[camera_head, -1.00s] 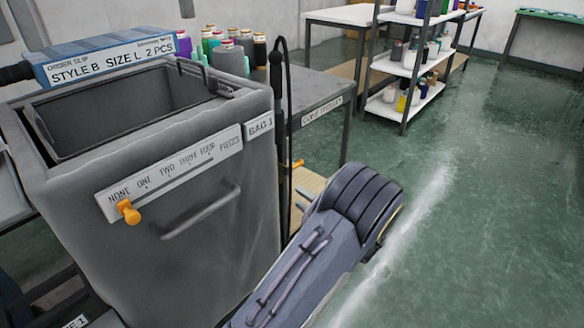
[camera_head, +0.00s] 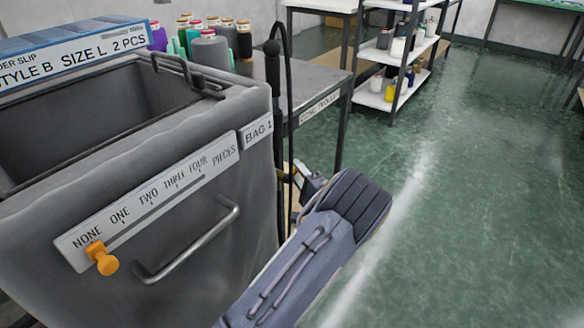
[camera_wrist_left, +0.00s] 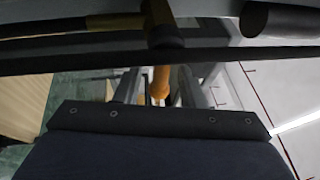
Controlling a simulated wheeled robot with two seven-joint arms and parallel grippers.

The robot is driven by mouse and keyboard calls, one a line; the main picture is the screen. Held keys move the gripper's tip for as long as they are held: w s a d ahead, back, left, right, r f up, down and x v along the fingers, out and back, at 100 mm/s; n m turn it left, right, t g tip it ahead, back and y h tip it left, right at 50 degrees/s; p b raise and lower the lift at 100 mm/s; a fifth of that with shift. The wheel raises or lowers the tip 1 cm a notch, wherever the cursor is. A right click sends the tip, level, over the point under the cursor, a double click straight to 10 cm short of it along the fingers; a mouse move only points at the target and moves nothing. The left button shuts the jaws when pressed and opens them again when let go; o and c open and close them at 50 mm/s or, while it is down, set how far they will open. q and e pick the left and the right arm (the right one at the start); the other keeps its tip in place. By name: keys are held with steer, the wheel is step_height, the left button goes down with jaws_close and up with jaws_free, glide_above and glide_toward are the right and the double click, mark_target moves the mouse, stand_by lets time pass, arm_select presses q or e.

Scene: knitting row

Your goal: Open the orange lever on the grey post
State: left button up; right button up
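The orange lever (camera_wrist_left: 160,82) shows in the left wrist view, pointing down from a dark collar on a yellow-brown bar. My left gripper (camera_wrist_left: 158,98) has its two grey fingers on either side of the lever, with a gap at least on the left; firm contact cannot be made out. In the head view the slim dark post (camera_head: 280,130) stands just right of the grey bag, and my left gripper (camera_head: 308,185) is beside it, partly hidden by my own wrist. The lever is hardly visible there. My right gripper is in neither view.
The grey bag (camera_head: 190,290) stands close on the left, with an orange slider knob (camera_head: 102,258) and a metal handle (camera_head: 195,245). A table with thread cones (camera_head: 210,52) is behind the post. Green floor at the right is clear.

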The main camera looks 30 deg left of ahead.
arm_select(q)
steer(key=shift+x, duration=1.35)
jaws_close()
